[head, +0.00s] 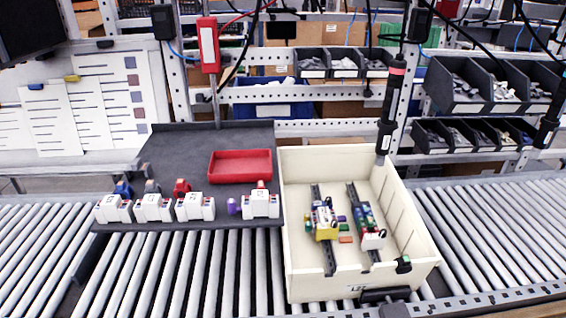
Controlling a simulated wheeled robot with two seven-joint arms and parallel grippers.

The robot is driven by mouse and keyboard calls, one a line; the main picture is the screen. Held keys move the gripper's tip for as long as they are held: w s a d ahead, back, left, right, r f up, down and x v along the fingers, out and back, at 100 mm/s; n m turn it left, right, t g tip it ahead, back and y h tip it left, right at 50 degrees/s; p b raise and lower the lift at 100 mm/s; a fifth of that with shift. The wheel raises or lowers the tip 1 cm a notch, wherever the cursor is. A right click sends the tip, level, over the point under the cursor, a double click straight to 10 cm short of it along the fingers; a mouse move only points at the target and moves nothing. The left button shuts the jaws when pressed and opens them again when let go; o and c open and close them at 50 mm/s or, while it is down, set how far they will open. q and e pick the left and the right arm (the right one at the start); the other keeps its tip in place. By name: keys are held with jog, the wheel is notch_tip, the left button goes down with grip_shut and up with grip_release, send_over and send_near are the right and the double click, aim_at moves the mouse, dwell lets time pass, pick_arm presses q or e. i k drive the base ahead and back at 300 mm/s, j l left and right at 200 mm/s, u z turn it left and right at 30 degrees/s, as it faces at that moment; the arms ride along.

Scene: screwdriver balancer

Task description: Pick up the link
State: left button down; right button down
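Neither of my grippers is in view. I cannot tell for sure which thing is the link. A small purple piece (232,206) stands on the dark grey board (165,154), between two white block-shaped devices (195,206) (260,204). Two more such devices (153,208) (114,209) stand to the left in the same row. In the cream bin (300,163), two dark rails (329,258) (374,255) carry small coloured modules. A few small loose red and green pieces (345,240) lie between the rails.
A red tray (240,166) lies on the board and looks empty. A black screwdriver (386,128) hangs over the bin's back right corner. A red tool holder (208,45) stands on a post behind the board. Roller conveyor (465,230) shows bare to the right.

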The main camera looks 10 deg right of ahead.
aim_at(369, 224)
jog(key=l+z, duration=0.1)
jog(key=l, duration=1.35)
jog(key=l+z, duration=0.15)
jog(key=l, duration=1.3)
jog(key=i, duration=0.05)
